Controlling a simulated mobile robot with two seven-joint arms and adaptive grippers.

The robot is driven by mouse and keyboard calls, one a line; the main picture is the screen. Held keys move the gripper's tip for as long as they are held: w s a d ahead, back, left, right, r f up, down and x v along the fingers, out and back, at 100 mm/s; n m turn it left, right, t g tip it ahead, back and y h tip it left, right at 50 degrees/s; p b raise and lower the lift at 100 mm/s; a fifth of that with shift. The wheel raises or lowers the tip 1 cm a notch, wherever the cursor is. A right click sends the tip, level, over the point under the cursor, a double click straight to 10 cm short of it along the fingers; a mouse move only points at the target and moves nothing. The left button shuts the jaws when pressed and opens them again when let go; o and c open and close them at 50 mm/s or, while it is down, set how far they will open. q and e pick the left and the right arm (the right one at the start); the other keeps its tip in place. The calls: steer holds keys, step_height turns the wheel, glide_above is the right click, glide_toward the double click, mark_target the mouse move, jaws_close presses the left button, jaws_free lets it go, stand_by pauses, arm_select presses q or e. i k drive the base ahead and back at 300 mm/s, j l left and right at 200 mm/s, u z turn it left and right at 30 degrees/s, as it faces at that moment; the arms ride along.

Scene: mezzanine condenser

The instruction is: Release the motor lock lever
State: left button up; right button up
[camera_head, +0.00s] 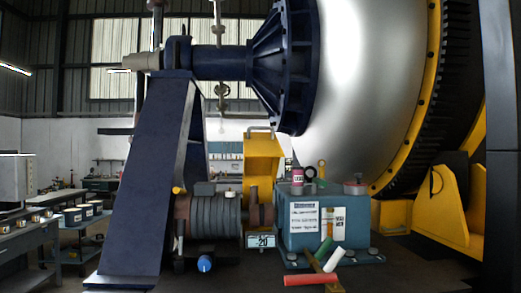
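A grey ribbed motor (215,215) sits low in the middle, beside the foot of a blue slanted support. A thin upright piece with a yellow tip (179,190) stands at its left end; I cannot tell if this is the lock lever. A shaft coupling (262,215) lies between the motor and a blue-grey gearbox (300,236). Neither of my grippers shows.
Benches with several small containers (73,216) are at left. Yellow brackets (448,205) are at right.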

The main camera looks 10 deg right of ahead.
mark_target(181, 227)
steer(key=i+j, duration=0.1)
steer(key=i, duration=0.3)
steer(key=i+j, duration=0.15)
steer(key=i, duration=0.3)
